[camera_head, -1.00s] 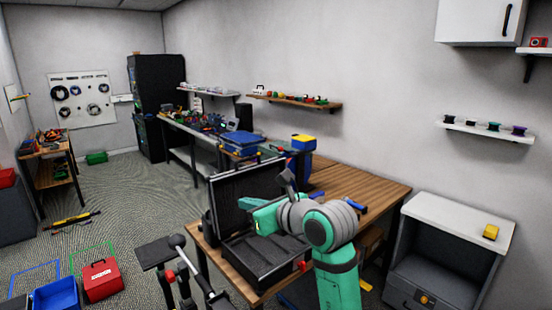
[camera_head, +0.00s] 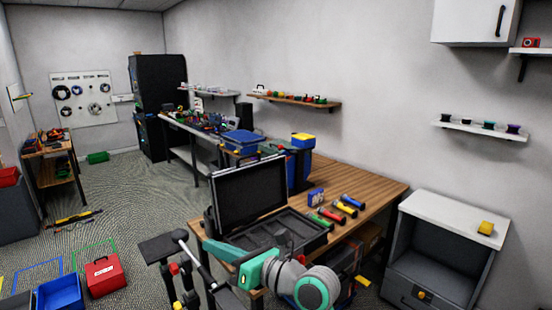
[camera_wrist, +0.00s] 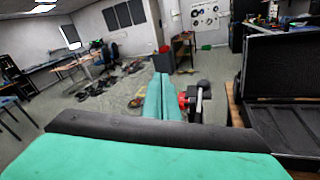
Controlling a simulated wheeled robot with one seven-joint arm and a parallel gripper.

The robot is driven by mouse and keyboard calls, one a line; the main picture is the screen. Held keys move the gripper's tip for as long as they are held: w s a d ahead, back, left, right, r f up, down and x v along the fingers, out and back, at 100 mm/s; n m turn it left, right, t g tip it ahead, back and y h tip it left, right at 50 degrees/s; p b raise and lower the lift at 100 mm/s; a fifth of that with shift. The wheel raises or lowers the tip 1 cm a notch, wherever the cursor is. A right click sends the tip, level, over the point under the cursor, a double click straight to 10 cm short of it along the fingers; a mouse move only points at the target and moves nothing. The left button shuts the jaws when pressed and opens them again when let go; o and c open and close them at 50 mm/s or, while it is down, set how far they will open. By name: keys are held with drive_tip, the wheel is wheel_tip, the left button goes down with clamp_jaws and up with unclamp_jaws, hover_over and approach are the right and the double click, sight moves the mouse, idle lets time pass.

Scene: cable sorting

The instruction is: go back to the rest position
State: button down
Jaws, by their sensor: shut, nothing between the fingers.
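My gripper (camera_head: 218,248) is to the left of the front of the wooden workbench (camera_head: 372,190), beside the open black case (camera_head: 250,195). In the wrist view my gripper's green fingers (camera_wrist: 163,97) lie together, shut with nothing between them. The case stands on the bench with its lid upright, and it also shows at the right of the wrist view (camera_wrist: 278,80). My arm is folded low in front of the bench and hides part of its front edge.
A dark stand (camera_head: 160,247) is left of my gripper. A red box (camera_head: 104,277) and blue bin (camera_head: 60,293) sit on the floor. The floor behind is mostly open.

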drive_tip(key=s+a+f+m+t+y, duration=0.1)
drive_tip(key=s+f+m+t+y, duration=0.25)
drive_tip(key=s+m, duration=0.4)
drive_tip(key=s+f+m+t+y, duration=0.25)
drive_tip(key=s+f+m, duration=0.2)
drive_tip(key=s, duration=0.55)
drive_tip(key=s+d+f+m+h, duration=0.7)
drive_tip(key=s+f+m+h, duration=0.3)
drive_tip(key=m, duration=0.6)
drive_tip(key=s+d+f+m+h, duration=0.8)
drive_tip(key=s+f+m+h, duration=0.3)
drive_tip(key=s+f+m, duration=0.3)
drive_tip(key=shift+s+f+m, duration=0.4)
drive_tip(key=shift+s+m, duration=0.5)
drive_tip(key=shift+s, duration=0.05)
